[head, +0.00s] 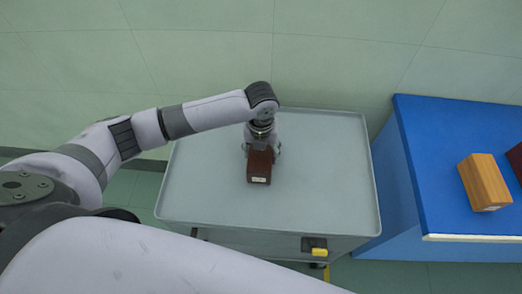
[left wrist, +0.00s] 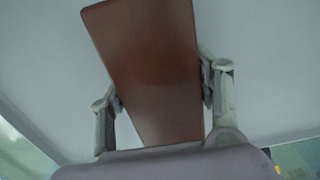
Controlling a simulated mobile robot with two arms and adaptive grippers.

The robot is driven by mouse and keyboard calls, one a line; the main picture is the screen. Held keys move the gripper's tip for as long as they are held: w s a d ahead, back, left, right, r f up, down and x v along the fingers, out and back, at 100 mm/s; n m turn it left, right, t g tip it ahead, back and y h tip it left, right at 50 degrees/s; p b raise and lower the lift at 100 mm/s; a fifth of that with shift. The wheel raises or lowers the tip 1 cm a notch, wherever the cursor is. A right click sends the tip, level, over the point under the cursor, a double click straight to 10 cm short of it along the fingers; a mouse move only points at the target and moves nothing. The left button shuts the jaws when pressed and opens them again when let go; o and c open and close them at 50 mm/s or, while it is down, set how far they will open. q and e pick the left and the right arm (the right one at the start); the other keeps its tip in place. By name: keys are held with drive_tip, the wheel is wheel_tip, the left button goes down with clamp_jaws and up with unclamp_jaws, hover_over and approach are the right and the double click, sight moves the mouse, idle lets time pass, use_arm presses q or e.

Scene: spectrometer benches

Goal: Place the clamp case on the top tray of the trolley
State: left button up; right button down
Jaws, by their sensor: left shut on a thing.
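The clamp case looks like a dark reddish-brown box (head: 259,168) with a small white label on its near end. My left gripper (head: 261,149) is shut on it, one finger on each side, over the middle of the trolley's grey top tray (head: 330,160). In the left wrist view the brown case (left wrist: 155,65) sits between the two fingers of the left gripper (left wrist: 162,92), with the pale tray surface behind it. I cannot tell whether the case touches the tray or hangs just above it. My right gripper is not in view.
A blue bench (head: 430,150) stands to the right of the trolley. A tan wooden box (head: 485,182) and part of a dark red box (head: 516,160) are on it. The tray is bare around the case. A tiled green wall lies behind.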

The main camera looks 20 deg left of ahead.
use_arm(q)
drive_tip(key=o, duration=1)
drive_tip(key=shift+f, duration=0.1)
drive_tip(key=o, duration=0.4)
drive_tip(key=shift+o, duration=0.2)
wheel_tip(320, 180, up, 12)
drive_tip(key=b, duration=0.2)
